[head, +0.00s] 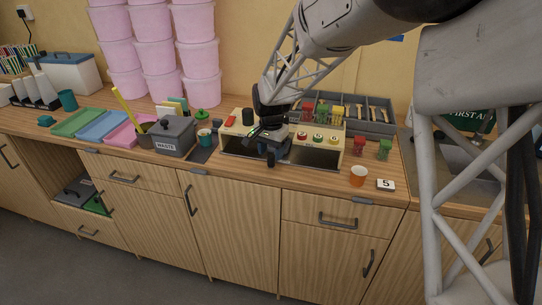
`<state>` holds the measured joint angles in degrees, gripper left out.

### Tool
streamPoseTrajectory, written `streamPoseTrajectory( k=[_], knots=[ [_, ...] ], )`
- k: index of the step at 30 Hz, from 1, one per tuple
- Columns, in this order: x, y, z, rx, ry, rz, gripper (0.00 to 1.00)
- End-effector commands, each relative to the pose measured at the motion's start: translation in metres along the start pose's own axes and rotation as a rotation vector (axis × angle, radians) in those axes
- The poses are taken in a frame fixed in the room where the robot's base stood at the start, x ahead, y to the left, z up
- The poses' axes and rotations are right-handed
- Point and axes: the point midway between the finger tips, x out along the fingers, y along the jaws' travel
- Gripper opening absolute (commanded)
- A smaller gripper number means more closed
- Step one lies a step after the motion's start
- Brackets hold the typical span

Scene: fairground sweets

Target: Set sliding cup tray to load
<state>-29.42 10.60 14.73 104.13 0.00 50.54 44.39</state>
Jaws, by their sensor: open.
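A cream machine (330,155) stands on the wooden counter, with a long dark opening along its front and a panel of coloured buttons above it. A dark strip in this opening (310,157) may be the sliding cup tray, but I cannot tell its position or any load mark. My gripper (268,152) is at the left half of the machine's front, pointing down, and is open. It hides part of the opening. I cannot tell whether it touches anything there.
Pink tubs (153,55) are stacked behind. A grey cutlery rack (372,118) is behind the machine.

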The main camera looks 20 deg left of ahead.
Motion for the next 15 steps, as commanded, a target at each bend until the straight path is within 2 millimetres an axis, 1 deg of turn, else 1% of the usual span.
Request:
streamPoseTrajectory(
  k=[1, 6, 10, 15],
  knots=[
    [-0.008, 0.000, 0.000, 0.000, 0.001, -0.001, 0.52],
    [-0.030, 0.000, 0.000, 0.000, 0.001, -0.001, 0.52],
    [-0.042, 0.000, -0.001, 0.000, 0.002, -0.002, 0.52],
    [-0.051, 0.000, 0.000, 0.000, 0.001, -0.001, 0.52]
  ],
)
